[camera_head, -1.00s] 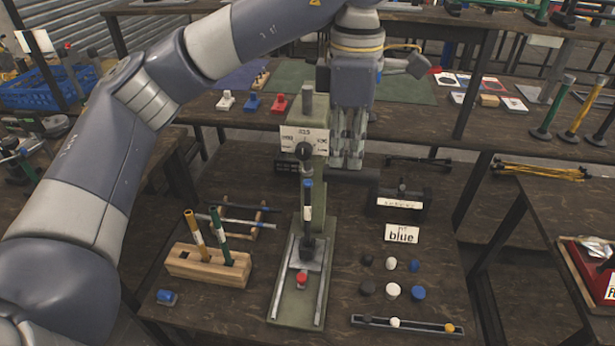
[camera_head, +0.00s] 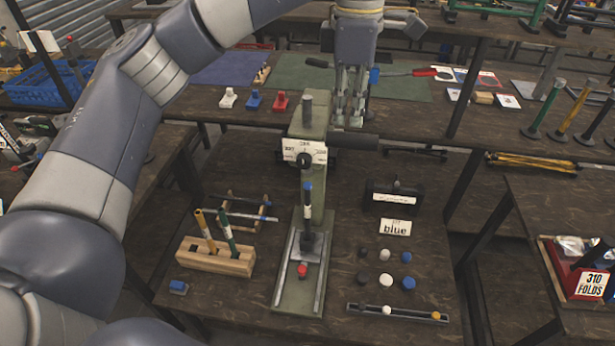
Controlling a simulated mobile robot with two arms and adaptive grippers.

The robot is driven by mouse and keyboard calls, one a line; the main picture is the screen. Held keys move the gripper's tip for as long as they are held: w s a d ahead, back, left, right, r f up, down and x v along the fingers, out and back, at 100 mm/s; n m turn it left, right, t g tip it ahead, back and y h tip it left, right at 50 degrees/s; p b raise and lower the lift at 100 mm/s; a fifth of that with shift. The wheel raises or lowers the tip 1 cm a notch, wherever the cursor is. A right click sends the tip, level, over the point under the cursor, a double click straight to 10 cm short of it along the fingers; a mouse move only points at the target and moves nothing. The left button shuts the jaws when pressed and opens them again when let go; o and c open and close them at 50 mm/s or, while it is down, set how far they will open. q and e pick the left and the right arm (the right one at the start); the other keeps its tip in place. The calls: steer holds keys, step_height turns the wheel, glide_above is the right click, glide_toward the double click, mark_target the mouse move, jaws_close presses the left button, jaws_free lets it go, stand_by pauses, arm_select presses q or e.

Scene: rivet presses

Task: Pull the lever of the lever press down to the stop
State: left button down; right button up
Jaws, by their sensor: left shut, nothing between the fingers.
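The lever press has a green column (camera_head: 317,122) on a green base with steel rails (camera_head: 291,292), a white scale plate (camera_head: 304,151) and a round black hub. Its black lever grip (camera_head: 355,141) sticks out to the right of the column, about level. My left gripper (camera_head: 347,124) points down just above the grip, shut and empty. I cannot tell whether its fingertips touch the grip. Under the press head a ram with a blue and white band (camera_head: 308,197) stands over a small red piece (camera_head: 302,270). My right gripper is out of view.
A wooden holder (camera_head: 215,258) with two pen-like tools stands left of the base. Right are a black box (camera_head: 394,198), a "blue" sign (camera_head: 396,228), several coloured caps and a slotted rail (camera_head: 397,312). A shelf with blocks stands behind.

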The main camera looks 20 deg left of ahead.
arm_select(q)
steer(key=shift+r+p, duration=2.25)
steer(key=shift+r, duration=0.35)
steer(key=shift+f, duration=0.1)
steer(key=shift+w, duration=0.1)
